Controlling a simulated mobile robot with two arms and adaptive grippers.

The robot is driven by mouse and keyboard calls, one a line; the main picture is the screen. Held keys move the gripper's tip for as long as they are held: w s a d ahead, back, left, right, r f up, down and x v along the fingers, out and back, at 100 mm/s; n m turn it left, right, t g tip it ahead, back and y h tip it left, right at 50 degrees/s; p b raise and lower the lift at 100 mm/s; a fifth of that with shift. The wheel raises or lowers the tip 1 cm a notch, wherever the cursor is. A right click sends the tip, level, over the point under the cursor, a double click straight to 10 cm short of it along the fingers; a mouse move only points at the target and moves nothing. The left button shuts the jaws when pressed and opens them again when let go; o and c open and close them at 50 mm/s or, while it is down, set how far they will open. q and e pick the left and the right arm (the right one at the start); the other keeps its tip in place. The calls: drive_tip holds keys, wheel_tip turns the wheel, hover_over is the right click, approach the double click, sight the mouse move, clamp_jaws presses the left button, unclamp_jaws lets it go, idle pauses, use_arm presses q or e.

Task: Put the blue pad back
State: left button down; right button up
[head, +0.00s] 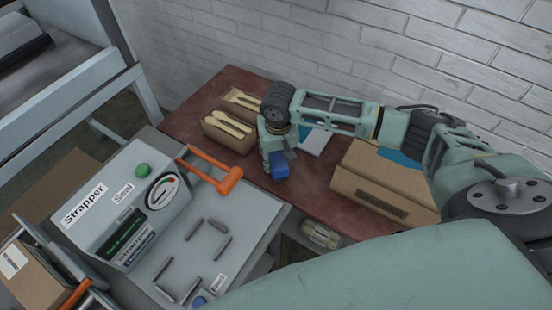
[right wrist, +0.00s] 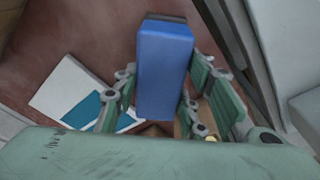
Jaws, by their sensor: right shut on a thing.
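The blue pad (head: 281,169) is a small blue block held in my right gripper (head: 276,156) over the red-brown table. In the right wrist view the blue pad (right wrist: 163,75) has a dark far end and sits between the green fingers of my right gripper (right wrist: 162,92), which is shut on it. I cannot tell whether the pad touches the table. My left gripper is not in view.
A white and blue flat item (head: 316,139) lies on the red-brown table (head: 215,88) behind my gripper. Boxes of wooden spoons (head: 228,129) stand left, a cardboard box (head: 384,184) right. The strapper (head: 115,215), with an orange handle (head: 229,181), stands front left.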

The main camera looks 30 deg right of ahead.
sight(277, 159)
drive_tip(key=shift+f, duration=1.15)
drive_tip(key=shift+f, duration=0.1)
drive_tip(key=o, duration=1)
drive_tip(key=r, duration=0.4)
drive_tip(key=s+r, duration=0.1)
drive_tip(key=r, duration=0.7)
drive_tip(key=shift+s+a+b, duration=0.2)
drive_tip(key=shift+s+b, duration=0.05)
drive_tip(key=shift+b, duration=0.15)
